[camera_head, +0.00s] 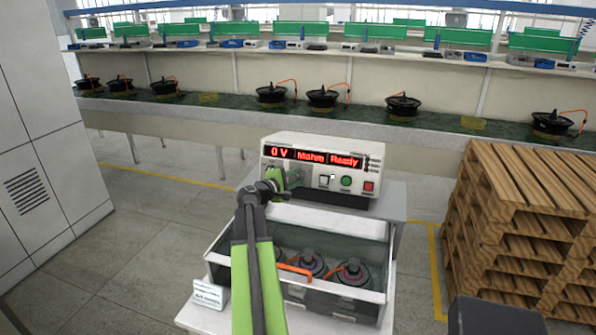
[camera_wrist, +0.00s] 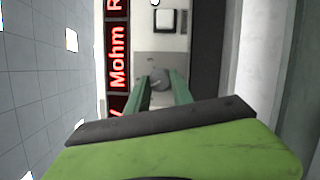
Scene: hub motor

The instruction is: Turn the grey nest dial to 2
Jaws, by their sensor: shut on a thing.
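The grey dial (camera_wrist: 159,78) is on the front panel of the white tester (camera_head: 375,150), below its red display. In the wrist view it sits between the two green fingers of my gripper (camera_wrist: 161,84), which is shut on it. In the head view my gripper (camera_head: 288,180) is against the left part of the panel and hides the dial. The dial's pointer and numbers cannot be made out. The display (camera_head: 312,157) reads "0 V", "Mohm" and "Ready".
A white square button (camera_head: 326,181), a green button (camera_head: 346,181) and a red button (camera_head: 369,186) are right of my gripper. A clear-walled box (camera_head: 383,255) in front holds black motors with orange cables. Wooden pallets (camera_head: 525,200) stand at right, a workbench (camera_head: 220,120) behind.

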